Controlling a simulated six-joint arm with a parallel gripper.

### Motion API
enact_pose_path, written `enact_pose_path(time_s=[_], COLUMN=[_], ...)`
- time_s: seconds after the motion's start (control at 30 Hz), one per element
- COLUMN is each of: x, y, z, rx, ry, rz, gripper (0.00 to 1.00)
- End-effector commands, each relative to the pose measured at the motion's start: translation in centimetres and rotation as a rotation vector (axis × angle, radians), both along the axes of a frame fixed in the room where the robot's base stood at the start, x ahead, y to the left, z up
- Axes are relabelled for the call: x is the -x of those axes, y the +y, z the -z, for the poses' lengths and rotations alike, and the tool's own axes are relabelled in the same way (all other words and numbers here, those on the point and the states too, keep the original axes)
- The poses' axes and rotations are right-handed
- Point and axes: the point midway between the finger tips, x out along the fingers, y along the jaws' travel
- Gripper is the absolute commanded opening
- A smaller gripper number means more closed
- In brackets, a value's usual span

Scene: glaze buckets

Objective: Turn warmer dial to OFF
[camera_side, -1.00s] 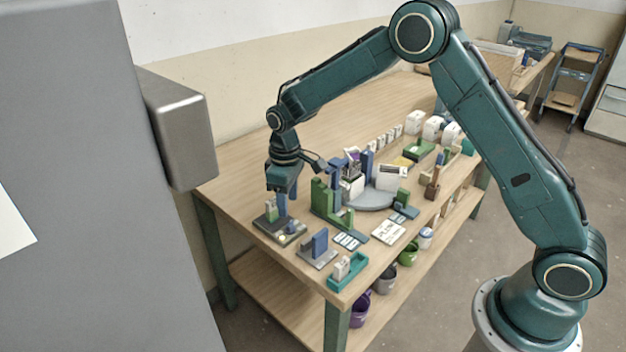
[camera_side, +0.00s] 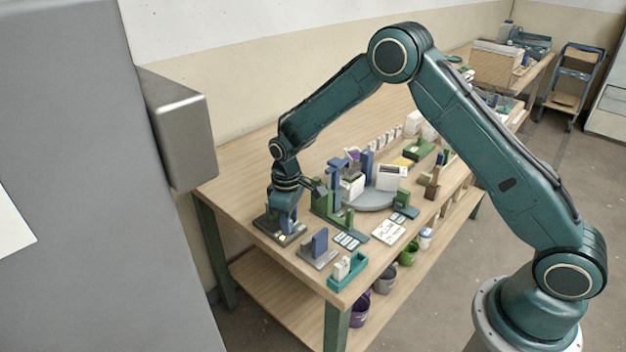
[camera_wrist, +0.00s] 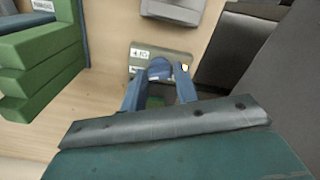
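A dark blue round knob, seemingly the warmer dial (camera_wrist: 160,66), sits on a grey-olive plate (camera_wrist: 140,52) in the wrist view. The plate carries white labels too small to read surely, and a small yellow mark shows to the right of the knob. My gripper (camera_wrist: 160,84) has its two blue fingers apart, one on each side of the knob's near edge. I cannot tell whether they touch it. In the side view my gripper (camera_side: 285,222) points down, low over a dark base plate (camera_side: 271,227) at the table's left end. The dial is hidden there.
Green stepped blocks (camera_wrist: 45,60) stand left of my gripper in the wrist view. A grey turntable (camera_side: 371,199) is beyond. The table's back left is clear.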

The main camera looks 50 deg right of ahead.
Motion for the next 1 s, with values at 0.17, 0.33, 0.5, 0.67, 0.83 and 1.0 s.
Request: enact_pose_path(time_s=[0.17, 0.33, 0.5, 0.67, 0.83, 1.0], x=[-0.01, 0.00, -0.01, -0.02, -0.04, -0.04], y=[0.00, 0.01, 0.00, 0.01, -0.01, -0.03], z=[-0.04, -0.05, -0.05, -0.05, -0.04, -0.04], rx=[0.000, 0.000, 0.000, -0.001, -0.001, -0.001], ry=[0.000, 0.000, 0.000, 0.000, -0.001, -0.001], rz=[0.000, 0.006, 0.038, 0.105, 0.215, 0.360], gripper=[0.03, 0.03, 0.03, 0.03, 0.03, 0.03])
